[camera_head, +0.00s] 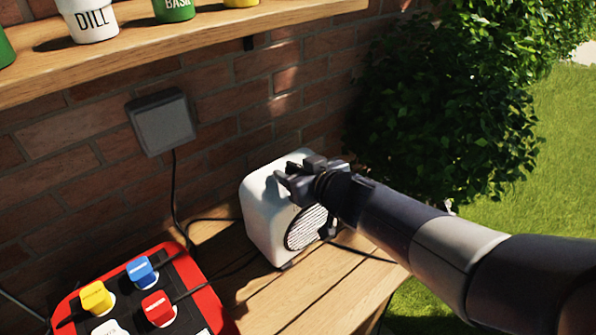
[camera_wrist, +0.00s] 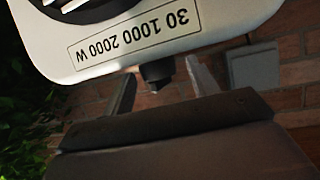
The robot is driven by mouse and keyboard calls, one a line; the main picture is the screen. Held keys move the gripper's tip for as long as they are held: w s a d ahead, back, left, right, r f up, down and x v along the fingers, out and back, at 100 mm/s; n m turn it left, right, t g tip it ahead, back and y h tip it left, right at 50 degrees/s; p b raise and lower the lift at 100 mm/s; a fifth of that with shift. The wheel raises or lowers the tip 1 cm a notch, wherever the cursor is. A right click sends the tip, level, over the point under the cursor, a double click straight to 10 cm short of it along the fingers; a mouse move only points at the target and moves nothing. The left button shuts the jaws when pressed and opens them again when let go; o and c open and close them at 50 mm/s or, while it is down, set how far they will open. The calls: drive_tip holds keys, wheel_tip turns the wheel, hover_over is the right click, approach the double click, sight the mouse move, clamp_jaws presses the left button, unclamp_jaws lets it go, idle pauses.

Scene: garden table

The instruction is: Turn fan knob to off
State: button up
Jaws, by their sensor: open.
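The fan (camera_head: 265,215) is a white box heater with a round dark grille (camera_head: 306,228), standing on the wooden table against the brick wall. In the wrist view, the white fan body (camera_wrist: 190,30) appears upside down, with a label reading "30 1000 2000 W". A small dark knob (camera_wrist: 157,74) sticks out from its edge beside the label. My gripper (camera_head: 300,174) is at the top front of the fan. In the wrist view, my gripper (camera_wrist: 162,70) is open, with one finger on each side of the knob and visible gaps between. The knob is hidden in the head view.
A red-edged panel (camera_head: 213,300) with coloured plugs sits at the front left. A grey wall box (camera_head: 162,122) has a black cable running down from it. A wooden shelf (camera_head: 200,50) with pots is above. A bush (camera_head: 440,110) stands to the right.

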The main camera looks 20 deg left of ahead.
drive_tip(key=shift+c, duration=0.5)
drive_tip(key=c, duration=0.9)
drive_tip(key=shift+r, duration=0.1)
